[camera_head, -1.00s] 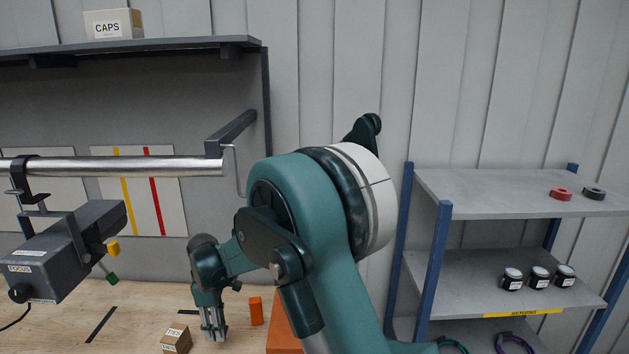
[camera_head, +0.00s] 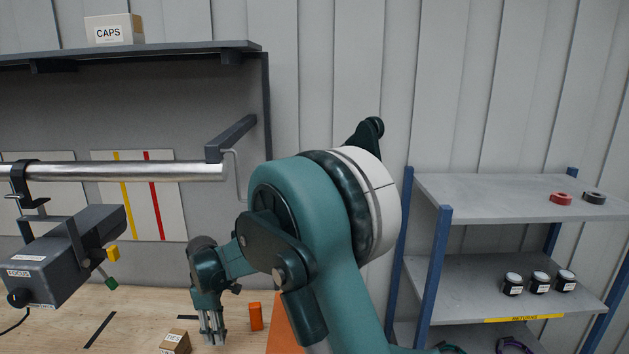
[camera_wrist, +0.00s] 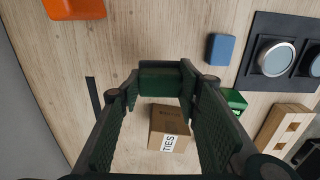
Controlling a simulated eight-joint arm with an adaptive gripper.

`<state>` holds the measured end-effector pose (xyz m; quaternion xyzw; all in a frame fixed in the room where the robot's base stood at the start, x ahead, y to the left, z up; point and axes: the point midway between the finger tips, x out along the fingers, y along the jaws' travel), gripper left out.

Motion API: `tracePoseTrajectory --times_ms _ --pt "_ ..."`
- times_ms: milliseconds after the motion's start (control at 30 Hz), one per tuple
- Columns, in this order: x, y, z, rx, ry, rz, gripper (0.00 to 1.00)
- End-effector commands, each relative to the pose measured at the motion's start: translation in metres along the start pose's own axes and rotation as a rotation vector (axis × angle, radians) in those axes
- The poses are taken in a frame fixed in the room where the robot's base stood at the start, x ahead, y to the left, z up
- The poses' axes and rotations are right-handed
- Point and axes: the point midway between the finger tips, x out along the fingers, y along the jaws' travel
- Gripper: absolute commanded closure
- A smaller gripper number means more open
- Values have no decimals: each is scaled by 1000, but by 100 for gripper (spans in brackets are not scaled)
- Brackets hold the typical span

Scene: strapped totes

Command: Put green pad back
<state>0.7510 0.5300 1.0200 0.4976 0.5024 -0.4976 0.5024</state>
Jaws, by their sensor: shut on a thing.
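A green pad (camera_wrist: 160,78) sits between my fingertips in the wrist view. My gripper (camera_wrist: 160,85) is shut on it, one finger on each side. In the head view my gripper (camera_head: 212,338) points down over the wooden bench, and the pad cannot be made out there. A second green block (camera_wrist: 235,101) shows beyond the right finger in the wrist view, partly hidden by it. A blue pad (camera_wrist: 220,48) lies on the bench above that block.
A cardboard TIES box (camera_wrist: 168,125) lies below the held pad in the picture; it also shows in the head view (camera_head: 175,343). A dark tray (camera_wrist: 258,28) with round lids and a wooden holder (camera_wrist: 283,128) are right. An orange block (camera_head: 256,317) stands right of my gripper.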

Motion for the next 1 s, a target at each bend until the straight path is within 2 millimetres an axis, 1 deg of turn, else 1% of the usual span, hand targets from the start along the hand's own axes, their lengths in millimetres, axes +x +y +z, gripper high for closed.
tracePoseTrajectory --times_ms 300,600,800,1000 --pt "35 1 0 0 0 0 81" --pt "64 4 0 0 0 0 81" --pt "72 4 0 0 0 0 81" --pt "74 4 0 0 0 0 81"
